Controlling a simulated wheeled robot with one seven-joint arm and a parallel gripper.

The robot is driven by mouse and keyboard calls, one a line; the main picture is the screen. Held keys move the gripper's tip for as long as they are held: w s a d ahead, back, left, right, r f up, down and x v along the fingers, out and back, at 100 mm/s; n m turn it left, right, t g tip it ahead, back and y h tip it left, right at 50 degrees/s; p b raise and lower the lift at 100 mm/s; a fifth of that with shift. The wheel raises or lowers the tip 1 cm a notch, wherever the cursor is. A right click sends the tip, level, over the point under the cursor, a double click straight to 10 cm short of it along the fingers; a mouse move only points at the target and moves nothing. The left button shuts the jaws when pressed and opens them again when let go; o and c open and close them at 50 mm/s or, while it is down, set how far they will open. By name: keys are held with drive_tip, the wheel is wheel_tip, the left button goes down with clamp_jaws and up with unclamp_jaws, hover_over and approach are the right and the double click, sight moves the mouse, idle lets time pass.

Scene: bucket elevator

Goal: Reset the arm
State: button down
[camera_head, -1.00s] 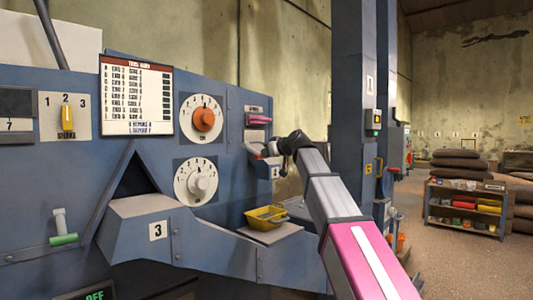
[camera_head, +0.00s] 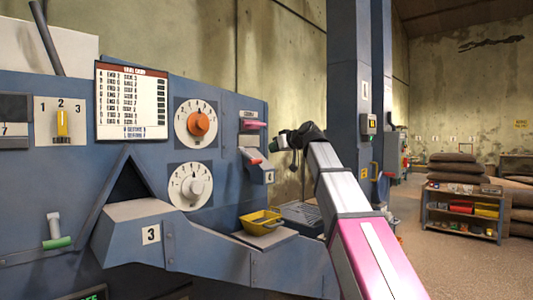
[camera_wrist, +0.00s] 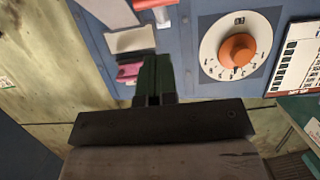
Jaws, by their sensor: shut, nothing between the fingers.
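My arm reaches up from the bottom right of the head view, with pink and grey links. My gripper (camera_head: 278,143) is at its far end, in front of the blue machine panel (camera_head: 80,180), near a small red-tipped lever (camera_head: 252,158). In the wrist view the dark green fingers of my gripper (camera_wrist: 154,68) are together with nothing between them. The wrist view shows the orange knob (camera_wrist: 237,50) to the right of the fingers. I cannot tell whether the gripper touches anything.
The panel carries an orange dial (camera_head: 199,123), a white dial (camera_head: 191,187), a yellow selector (camera_head: 62,122) and a green-ended lever (camera_head: 57,240). A yellow scoop (camera_head: 262,222) sits on the ledge. Floor at right is open before a shelf (camera_head: 463,212).

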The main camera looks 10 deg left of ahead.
drive_tip(key=s+d, duration=0.3)
drive_tip(key=d+f+m+g+h, duration=0.15)
drive_tip(key=d+f, duration=0.25)
drive_tip(key=f, duration=0.9)
drive_tip(key=d+f+m+g+h, duration=0.1)
drive_tip(key=d+f+m+h, duration=0.15)
drive_tip(key=f, duration=1.05)
drive_tip(key=d+f+m+g+h, duration=0.15)
drive_tip(key=d+f, duration=0.25)
drive_tip(key=f, duration=0.8)
drive_tip(key=s+d+f+m+g+h, duration=0.1)
drive_tip(key=s+d+f, duration=0.3)
drive_tip(key=f, duration=0.6)
drive_tip(key=s+d+f+m+g+h, duration=0.2)
drive_tip(key=s+d+f+h, duration=0.1)
drive_tip(key=s+f, duration=0.6)
drive_tip(key=s+d+f+m+g+h, duration=0.2)
drive_tip(key=s+d+f, duration=0.4)
drive_tip(key=f, duration=0.7)
drive_tip(key=shift+s+f, duration=0.15)
drive_tip(key=shift+s, duration=0.45)
